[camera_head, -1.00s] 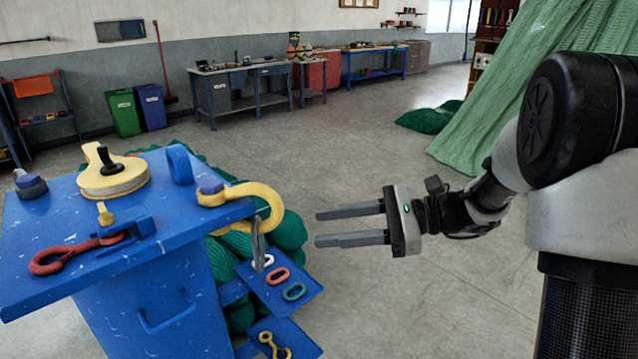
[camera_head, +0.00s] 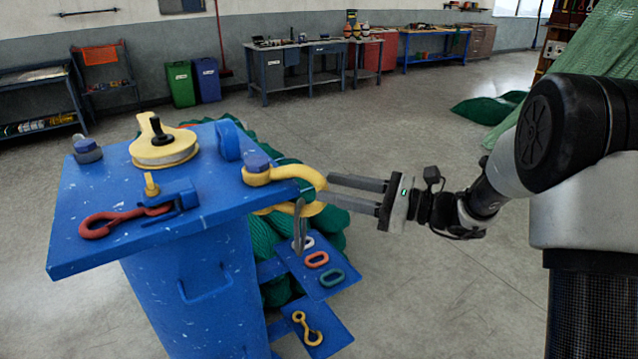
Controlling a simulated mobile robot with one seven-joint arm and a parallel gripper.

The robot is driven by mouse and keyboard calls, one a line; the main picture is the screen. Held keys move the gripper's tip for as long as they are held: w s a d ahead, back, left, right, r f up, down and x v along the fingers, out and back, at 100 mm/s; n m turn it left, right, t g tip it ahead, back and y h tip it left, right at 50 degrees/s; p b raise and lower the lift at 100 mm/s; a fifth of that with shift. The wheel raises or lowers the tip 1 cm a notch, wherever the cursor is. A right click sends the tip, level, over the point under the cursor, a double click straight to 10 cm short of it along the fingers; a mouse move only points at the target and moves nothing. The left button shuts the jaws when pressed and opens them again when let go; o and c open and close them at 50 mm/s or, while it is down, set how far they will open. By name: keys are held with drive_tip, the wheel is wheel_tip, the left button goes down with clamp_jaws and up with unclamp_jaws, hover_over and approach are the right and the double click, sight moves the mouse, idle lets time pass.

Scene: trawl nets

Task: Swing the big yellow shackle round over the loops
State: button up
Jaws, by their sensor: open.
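The big yellow shackle (camera_head: 292,173) is mounted by a blue-capped pin at the right corner of the blue bench top, its bow sticking out past the edge. My gripper (camera_head: 326,188) is open, its two grey fingers pointing left with their tips at the bow's right bend. I cannot tell whether the bow lies between the fingers or whether they touch. Below, on a small blue shelf, lie loops: a white one (camera_head: 304,243), a red one (camera_head: 317,260) and a green one (camera_head: 332,277). A grey metal strip (camera_head: 299,228) hangs under the shackle.
The blue bench top (camera_head: 95,240) also bears a yellow pulley block (camera_head: 164,148), a red hook (camera_head: 115,221) and a blue lug (camera_head: 228,141). Green netting (camera_head: 263,238) bulges behind.

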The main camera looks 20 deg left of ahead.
sight(325, 186)
drive_tip(key=shift+w+a, duration=0.15)
drive_tip(key=shift+a, duration=1.95)
clamp_jaws()
